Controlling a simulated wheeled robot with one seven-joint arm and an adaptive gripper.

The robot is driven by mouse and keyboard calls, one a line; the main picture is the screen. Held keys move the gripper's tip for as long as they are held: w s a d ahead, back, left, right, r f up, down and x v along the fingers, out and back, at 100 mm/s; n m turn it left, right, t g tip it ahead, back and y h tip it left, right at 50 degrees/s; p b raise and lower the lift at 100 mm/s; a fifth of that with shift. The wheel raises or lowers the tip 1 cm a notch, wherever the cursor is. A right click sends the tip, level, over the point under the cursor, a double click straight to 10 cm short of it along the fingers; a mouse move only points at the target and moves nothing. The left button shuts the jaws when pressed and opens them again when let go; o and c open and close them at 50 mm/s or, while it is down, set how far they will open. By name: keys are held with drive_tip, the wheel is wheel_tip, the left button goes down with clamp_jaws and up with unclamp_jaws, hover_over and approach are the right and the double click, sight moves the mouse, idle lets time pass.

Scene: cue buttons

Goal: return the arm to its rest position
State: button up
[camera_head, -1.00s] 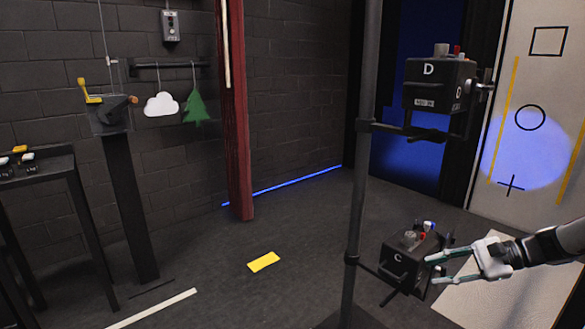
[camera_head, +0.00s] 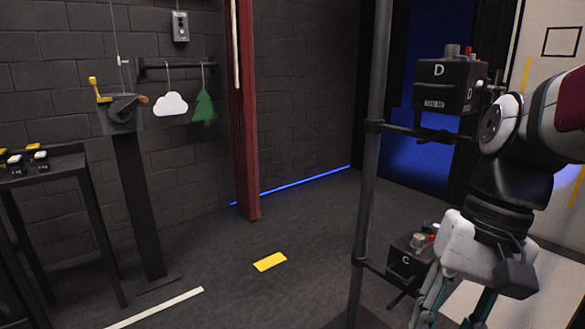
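My gripper (camera_head: 450,316) is at the lower right, pointing down, with its arm bent above it. The box marked C (camera_head: 405,262) hangs low on the dark pole, just left of and partly behind my gripper. I cannot tell whether they touch. The box marked D (camera_head: 440,88) is higher on the same pole, left of my arm.
The upright pole (camera_head: 372,160) stands close on the left of my arm. A console with buttons (camera_head: 40,165) and a crank stand (camera_head: 133,170) are at the left. A yellow floor mark (camera_head: 270,262) lies on open floor in the middle.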

drive_tip(key=s+d+f+n+t+h, duration=0.15)
drive_tip(key=s+n, duration=0.25)
drive_tip(key=s, duration=0.8)
wheel_tip(320, 180, up, 27)
drive_tip(key=t+h+p, duration=0.1)
drive_tip(key=t+p, duration=0.3)
drive_tip(key=p, duration=2.1)
drive_tip(key=shift+s+d+r+p, duration=0.15)
drive_tip(key=shift+s+r+p, duration=0.05)
drive_tip(key=shift+s+p, duration=0.1)
